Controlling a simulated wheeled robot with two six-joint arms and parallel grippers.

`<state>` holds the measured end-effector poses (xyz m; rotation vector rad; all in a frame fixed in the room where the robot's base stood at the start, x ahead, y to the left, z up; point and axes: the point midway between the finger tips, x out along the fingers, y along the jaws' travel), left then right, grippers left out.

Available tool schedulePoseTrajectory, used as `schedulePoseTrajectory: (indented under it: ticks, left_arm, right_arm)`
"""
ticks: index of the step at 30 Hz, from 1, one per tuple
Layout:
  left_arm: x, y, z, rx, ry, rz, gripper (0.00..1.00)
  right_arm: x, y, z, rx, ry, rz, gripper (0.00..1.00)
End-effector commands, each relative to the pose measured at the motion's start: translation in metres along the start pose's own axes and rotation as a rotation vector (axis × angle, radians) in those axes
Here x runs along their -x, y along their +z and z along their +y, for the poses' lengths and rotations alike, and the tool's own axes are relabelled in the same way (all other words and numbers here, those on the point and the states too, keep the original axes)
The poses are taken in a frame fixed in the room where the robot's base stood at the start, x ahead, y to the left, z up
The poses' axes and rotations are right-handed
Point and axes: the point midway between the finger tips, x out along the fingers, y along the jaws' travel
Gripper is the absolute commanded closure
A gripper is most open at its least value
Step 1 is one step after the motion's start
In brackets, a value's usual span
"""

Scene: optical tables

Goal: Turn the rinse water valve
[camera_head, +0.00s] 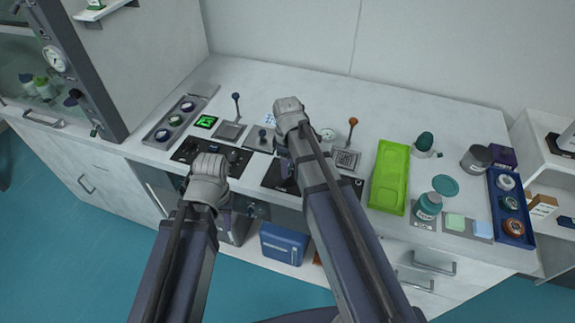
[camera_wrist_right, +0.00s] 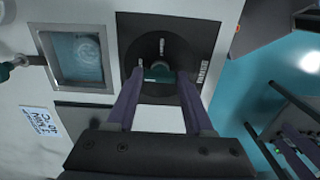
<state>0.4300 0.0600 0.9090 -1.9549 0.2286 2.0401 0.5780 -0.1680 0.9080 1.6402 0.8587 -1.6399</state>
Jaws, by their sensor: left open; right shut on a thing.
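The valve has a dark green handle (camera_wrist_right: 158,74) on a black round plate (camera_wrist_right: 160,35) with small white markings. A larger label on the black panel is too small to read surely. In the right wrist view, the fingers of my right gripper (camera_wrist_right: 161,72) are on either side of the handle, shut on it. In the head view my right gripper (camera_head: 287,170) is over the right black panel (camera_head: 273,178), and my arm hides the valve. My left gripper (camera_head: 228,217) is open and empty in front of the counter edge, by the left black panel (camera_head: 193,152).
Two levers, a blue-knobbed one (camera_head: 236,97) and an orange-knobbed one (camera_head: 352,122), stand up behind the panels. A green tray (camera_head: 389,177) lies to the right. A grey tray (camera_head: 160,133) with round items is at left. The white counter (camera_head: 420,105) is clear at the back.

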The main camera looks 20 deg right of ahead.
Motion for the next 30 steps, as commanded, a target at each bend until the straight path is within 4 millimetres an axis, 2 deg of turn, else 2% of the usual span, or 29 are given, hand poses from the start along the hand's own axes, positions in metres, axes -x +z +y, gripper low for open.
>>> schedulePoseTrajectory:
  ticks: [17, 18, 25, 30]
  left_arm:
    - [-0.0001, 0.0, 0.0, 0.0, 0.0, 0.0, 0.59]
    - [-0.0001, 0.0, 0.0, 0.0, 0.0, 0.0, 0.59]
    - [0.0, 0.0, 0.0, 0.0, 0.0, 0.0, 0.59]
    - [0.0, 0.0, 0.0, 0.0, 0.0, 0.0, 0.59]
  right_arm:
    - [-0.0001, 0.0002, -0.0004, 0.03, -0.001, -0.001, 1.0]
    - [-0.0001, 0.0001, -0.0003, 0.03, -0.001, -0.001, 0.45]
    - [0.0, 0.0001, -0.0003, 0.028, 0.0, 0.0, 0.19]
    - [0.0, 0.0, -0.0001, 0.028, 0.0, 0.0, 0.18]
